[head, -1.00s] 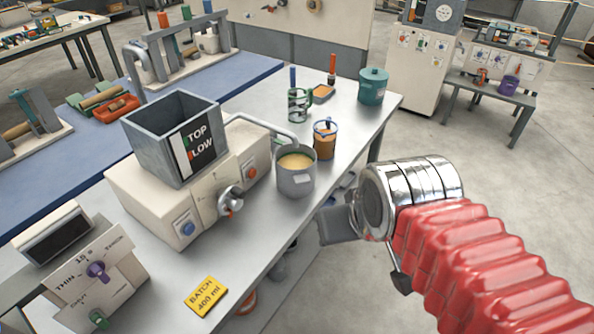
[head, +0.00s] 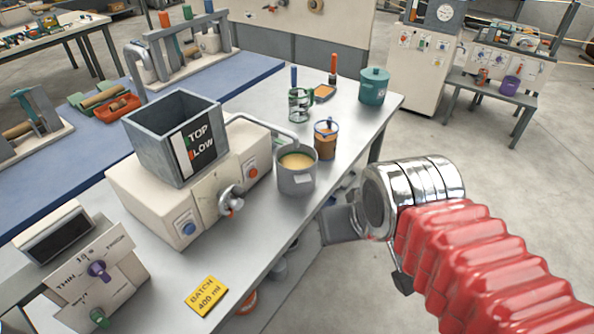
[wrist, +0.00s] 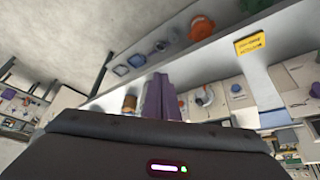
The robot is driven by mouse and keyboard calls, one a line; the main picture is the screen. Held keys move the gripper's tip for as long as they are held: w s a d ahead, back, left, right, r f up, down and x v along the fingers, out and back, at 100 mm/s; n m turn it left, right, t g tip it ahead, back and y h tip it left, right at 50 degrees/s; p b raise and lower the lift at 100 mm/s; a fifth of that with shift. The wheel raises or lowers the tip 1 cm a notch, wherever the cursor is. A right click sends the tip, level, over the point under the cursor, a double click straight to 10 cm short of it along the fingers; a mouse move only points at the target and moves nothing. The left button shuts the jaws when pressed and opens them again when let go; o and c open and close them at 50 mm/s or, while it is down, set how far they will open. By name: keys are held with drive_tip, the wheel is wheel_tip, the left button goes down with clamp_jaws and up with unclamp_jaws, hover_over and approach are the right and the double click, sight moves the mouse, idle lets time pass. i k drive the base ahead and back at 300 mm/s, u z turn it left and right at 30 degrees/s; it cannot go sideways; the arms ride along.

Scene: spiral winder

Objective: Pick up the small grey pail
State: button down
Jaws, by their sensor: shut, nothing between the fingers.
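A grey pail (head: 296,180) with yellowish contents and a pale label stands on the grey bench, below the winding machine's pipe. Another small grey vessel (head: 279,268) is partly hidden on the level below the bench top; I cannot tell which one is the task's pail. My gripper (head: 338,224) is beyond the bench's right edge, to the right of and lower in the picture than the filled pail, apart from it. Its fingers are hard to see in the head view. In the wrist view the purple fingers (wrist: 160,98) are shut together and empty.
A brown-filled jug (head: 326,140), a green-framed glass (head: 300,104) and a teal lidded pot (head: 373,86) stand behind the pail. The hopper machine (head: 190,190) is to its left. A yellow batch card (head: 206,296) lies in front. Open floor is on the right.

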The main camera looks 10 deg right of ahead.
sight(296, 168)
drive_tip(key=u, duration=4.2)
drive_tip(key=k, duration=0.75)
drive_tip(key=u, duration=0.05)
